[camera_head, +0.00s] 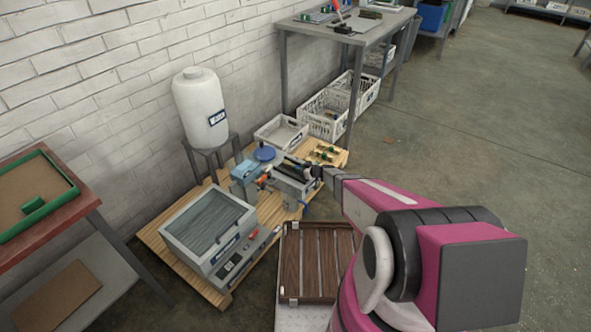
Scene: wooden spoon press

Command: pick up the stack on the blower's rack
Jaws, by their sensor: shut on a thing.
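My gripper (287,167) is at the end of my magenta arm, over the small machines at the back of the wooden pallet. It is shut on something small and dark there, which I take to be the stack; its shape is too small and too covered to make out. Under and beside the gripper is a grey unit (296,187), perhaps the blower. Its rack is not clearly seen. A blue device (244,173) with small orange parts stands just left of the gripper. I cannot tell whether the held thing touches the rack.
A grey box machine (206,225) fills the pallet's (165,250) front. A white tank (201,105) stands behind it. A brown slatted tray (319,262) lies close to my arm. A red table (55,225) is at left, a workbench (375,28) behind. The right floor is clear.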

